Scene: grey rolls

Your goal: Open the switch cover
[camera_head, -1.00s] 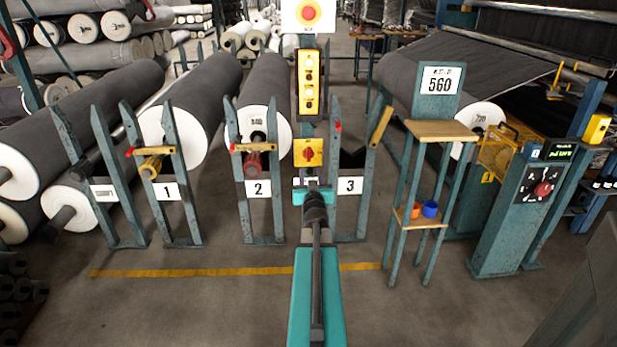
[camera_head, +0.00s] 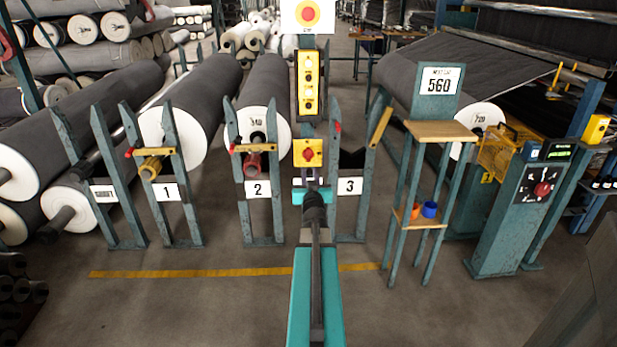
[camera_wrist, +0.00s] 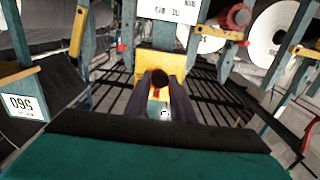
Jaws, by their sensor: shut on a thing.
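A yellow switch box (camera_head: 315,146) with a red rotary knob (camera_head: 308,154) is mounted on the teal post straight ahead. My gripper (camera_head: 312,184) is just below and in front of it, mostly hidden behind my teal wrist. The fingers are close together, shut on a small part at the front of the box, which I take to be the switch cover. Its outline is too small and blurred to make out.
Above the box are a yellow button panel (camera_head: 308,82) and a red stop button (camera_head: 307,13). Numbered stands with grey rolls (camera_head: 265,85) stand to the left. A small wooden-topped stand (camera_head: 440,130) and a control cabinet (camera_head: 510,220) stand to the right. The floor in front is clear.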

